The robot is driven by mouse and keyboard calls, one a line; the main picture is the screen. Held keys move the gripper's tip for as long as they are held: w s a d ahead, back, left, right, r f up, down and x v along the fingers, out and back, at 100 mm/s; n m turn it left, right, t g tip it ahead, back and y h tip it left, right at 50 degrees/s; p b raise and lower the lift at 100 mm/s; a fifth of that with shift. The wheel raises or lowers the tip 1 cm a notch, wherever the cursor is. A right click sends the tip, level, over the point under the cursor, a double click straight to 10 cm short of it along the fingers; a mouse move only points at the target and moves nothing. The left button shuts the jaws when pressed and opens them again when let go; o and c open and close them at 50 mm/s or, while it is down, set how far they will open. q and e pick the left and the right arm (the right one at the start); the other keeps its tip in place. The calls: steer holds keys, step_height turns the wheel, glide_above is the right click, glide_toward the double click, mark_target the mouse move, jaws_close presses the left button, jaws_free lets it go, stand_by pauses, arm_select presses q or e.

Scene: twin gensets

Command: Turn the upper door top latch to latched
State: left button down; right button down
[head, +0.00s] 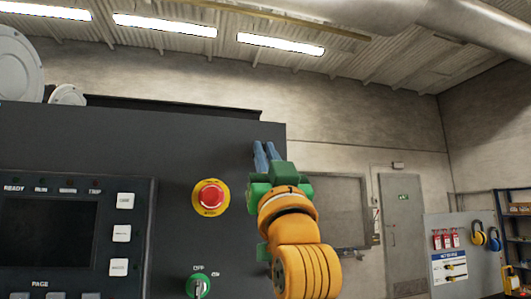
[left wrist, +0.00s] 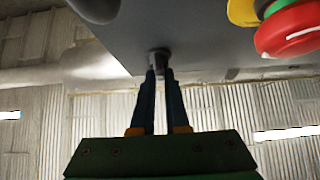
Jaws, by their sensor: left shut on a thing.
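My left gripper (head: 264,146) is at the upper right corner of the dark cabinet front (head: 120,150), its blue fingers pointing up. In the left wrist view the gripper's fingers (left wrist: 160,76) are nearly together, with their tips on a small dark grey knob-like piece (left wrist: 158,55) that sticks out of the grey panel. This piece looks like the top latch. In the head view it is hidden or too small to make out, and I cannot tell its turn angle. My right gripper is in neither view.
A red emergency stop button (head: 211,194) on a yellow ring sits left of my left gripper; it also shows in the left wrist view (left wrist: 290,32). Below it is a green OFF/ON switch (head: 198,286). A control display (head: 48,232) is at left. A grey door (head: 401,230) stands behind.

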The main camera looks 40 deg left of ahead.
arm_select(q)
steer(key=m+t+h, duration=0.1)
steer(key=m+h, duration=0.5)
steer(key=m, duration=0.2)
steer(key=m+h, duration=0.6)
steer(key=m, duration=0.2)
steer(key=m+t+h, duration=0.1)
steer(key=m+h, duration=0.5)
steer(key=m, duration=0.1)
steer(key=shift+a+r+m+t+b, duration=0.1)
steer(key=shift+r+m+t+b, duration=0.2)
steer(key=shift+m, duration=0.1)
steer(key=shift+f+m+g+h+p, duration=0.15)
steer(key=shift+m+g+h+p, duration=0.15)
steer(key=shift+m+g, duration=0.35)
steer(key=shift+f+m+g+h+p, duration=0.25)
steer(key=shift+m+g, duration=0.2)
steer(key=shift+m, duration=0.4)
steer(key=c, duration=0.9)
jaws_free()
steer(key=shift+r, duration=0.1)
